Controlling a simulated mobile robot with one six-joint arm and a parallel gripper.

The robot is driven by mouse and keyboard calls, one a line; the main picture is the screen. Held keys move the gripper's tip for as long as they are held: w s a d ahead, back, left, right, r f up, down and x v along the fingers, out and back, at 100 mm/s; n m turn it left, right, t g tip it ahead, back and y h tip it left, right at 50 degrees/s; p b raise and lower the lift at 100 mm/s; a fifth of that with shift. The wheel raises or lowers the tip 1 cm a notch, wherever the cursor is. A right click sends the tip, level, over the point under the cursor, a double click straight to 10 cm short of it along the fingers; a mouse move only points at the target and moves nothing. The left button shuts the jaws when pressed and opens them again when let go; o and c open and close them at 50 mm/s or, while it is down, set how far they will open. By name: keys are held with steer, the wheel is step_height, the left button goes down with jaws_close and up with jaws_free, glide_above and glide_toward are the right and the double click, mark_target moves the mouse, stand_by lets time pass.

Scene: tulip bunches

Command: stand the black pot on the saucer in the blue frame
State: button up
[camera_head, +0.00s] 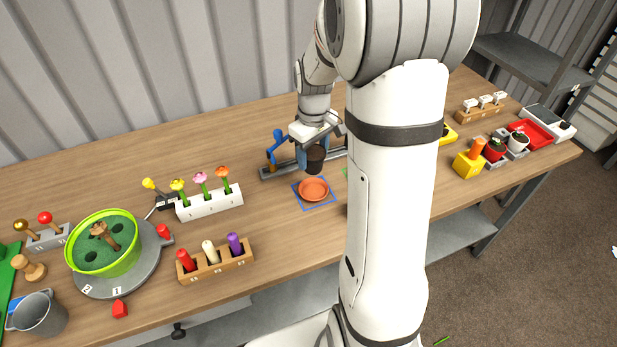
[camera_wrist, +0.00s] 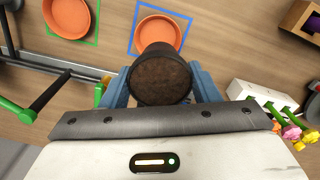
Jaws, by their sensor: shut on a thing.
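The black pot (camera_head: 315,158), filled with brown soil (camera_wrist: 160,80), is held between the blue fingers of my gripper (camera_head: 309,157). In the wrist view my gripper (camera_wrist: 161,88) is shut on the pot from both sides. An orange saucer (camera_head: 313,189) lies inside the blue frame (camera_head: 299,203) on the table. The pot is above the table, up and behind the saucer in the head view, apart from it. In the wrist view the pot overlaps the near edge of the saucer (camera_wrist: 158,27) in the blue frame (camera_wrist: 187,38).
A second orange saucer (camera_wrist: 67,14) lies in a green frame (camera_wrist: 95,28), mostly hidden by my arm in the head view. A grey rail (camera_head: 279,171) with a blue handle stands behind. A white flower block (camera_head: 209,203) stands left, a wooden peg rack (camera_head: 215,264) front left.

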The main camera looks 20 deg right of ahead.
mark_target(313, 167)
steer(key=shift+d+f, duration=0.1)
steer(key=shift+f, duration=0.15)
steer(key=f, duration=0.5)
steer(key=shift+w, duration=0.25)
steer(key=shift+s+f, duration=0.1)
steer(key=shift+f, duration=2.05)
steer(key=o, duration=1)
